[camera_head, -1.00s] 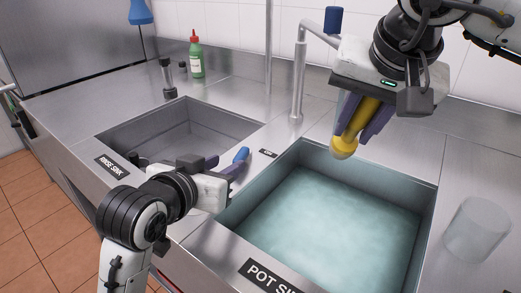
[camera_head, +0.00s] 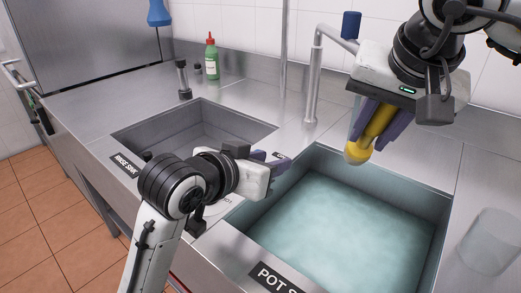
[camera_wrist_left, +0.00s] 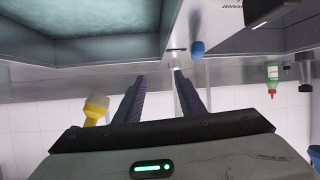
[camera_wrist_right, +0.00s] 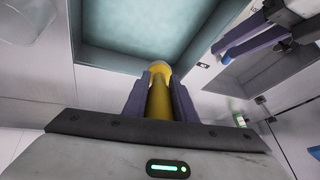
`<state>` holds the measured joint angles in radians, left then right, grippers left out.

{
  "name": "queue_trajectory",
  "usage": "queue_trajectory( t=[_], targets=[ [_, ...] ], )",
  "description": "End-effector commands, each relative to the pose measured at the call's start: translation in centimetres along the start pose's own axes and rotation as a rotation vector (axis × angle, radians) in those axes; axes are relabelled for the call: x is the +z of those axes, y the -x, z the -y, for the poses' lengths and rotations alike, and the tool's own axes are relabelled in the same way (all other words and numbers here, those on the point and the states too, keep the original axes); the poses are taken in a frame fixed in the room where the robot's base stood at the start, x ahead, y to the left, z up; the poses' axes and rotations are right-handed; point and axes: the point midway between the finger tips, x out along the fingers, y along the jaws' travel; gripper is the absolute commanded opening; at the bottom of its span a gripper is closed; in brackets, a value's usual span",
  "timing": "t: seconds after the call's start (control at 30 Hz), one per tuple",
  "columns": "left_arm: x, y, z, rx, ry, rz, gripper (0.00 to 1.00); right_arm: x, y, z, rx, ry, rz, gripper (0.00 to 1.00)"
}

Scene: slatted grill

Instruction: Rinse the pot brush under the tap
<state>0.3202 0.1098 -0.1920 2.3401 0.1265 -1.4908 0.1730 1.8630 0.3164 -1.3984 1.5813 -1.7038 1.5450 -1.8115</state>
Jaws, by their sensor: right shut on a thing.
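The pot brush (camera_head: 375,129) is yellow with a rounded, paler end pointing down. My right gripper (camera_head: 370,138) is shut on it, above the far edge of the water-filled pot sink (camera_head: 435,245). The brush also shows in the right wrist view (camera_wrist_right: 159,98). The grey tap (camera_head: 313,85) rises behind the sink; its spout runs partly behind my right gripper. No water stream is visible. My left gripper (camera_head: 285,161) is over the divider between the sinks, fingers apart and empty. A blue knob or lever (camera_wrist_left: 197,49) shows just beyond its fingertips in the left wrist view.
The empty rinse sink (camera_head: 128,135) lies at the left. A green bottle (camera_head: 211,62) and a dark-topped dispenser (camera_head: 183,80) stand behind it. A translucent cup (camera_head: 490,243) stands on the right counter, which is otherwise clear.

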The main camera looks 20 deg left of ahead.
Motion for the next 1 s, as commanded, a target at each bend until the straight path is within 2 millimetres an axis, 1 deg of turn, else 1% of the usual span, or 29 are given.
queue_trajectory(
  t=[0.03, 0.1, 0.2, 0.3, 0.37, 0.47, 0.57, 0.7, 0.8, 0.9, 1.0],
  targets=[
    [-1.1, -0.6, -1.2, 0.038, -0.021, 0.018, 0.36, 0.0, 0.0, 0.0, 0.0, 0.0, -0.001, 0.0],
    [-1.8, -1.3, -3.0, 0.093, -0.04, 0.067, 0.36, 0.0, 0.0, 0.0, 0.0, 0.0, -0.001, 0.0],
    [-2.4, -1.9, -4.6, 0.139, -0.066, 0.151, 0.36, 0.0, 0.0, 0.0, 0.0, 0.0, -0.001, 0.0],
    [-2.8, -2.3, -5.0, 0.15, -0.087, 0.247, 0.36, 0.0, 0.0, 0.0, -0.001, 0.0, -0.001, 0.0],
    [-3.1, -2.3, -4.8, 0.142, -0.094, 0.305, 0.36, 0.0, 0.0, 0.0, -0.001, 0.0, -0.001, 0.0],
    [-3.6, -2.0, -3.6, 0.105, -0.092, 0.405, 0.36, 0.0, 0.0, 0.0, 0.0, 0.0, -0.001, 0.0],
    [-4.4, -1.2, -1.6, 0.046, -0.072, 0.502, 0.36, 0.0, 0.0, 0.0, 0.0, 0.0, -0.001, 0.0],
    [-5.7, 0.5, 1.5, -0.047, -0.017, 0.614, 0.36, 0.0, 0.0, 0.0, 0.0, 0.0, -0.001, 0.0],
    [-6.6, 1.9, 3.4, -0.102, 0.027, 0.671, 0.36, 0.0, 0.0, 0.0, -0.001, 0.0, -0.001, 0.0],
    [-7.2, 2.9, 4.7, -0.14, 0.062, 0.708, 0.36, 0.0, 0.0, 0.0, -0.001, 0.0, -0.001, 0.0],
    [-7.4, 3.5, 5.3, -0.159, 0.083, 0.729, 0.36, 0.0, 0.0, 0.0, 0.0, 0.0, -0.001, 0.0]
  ],
)
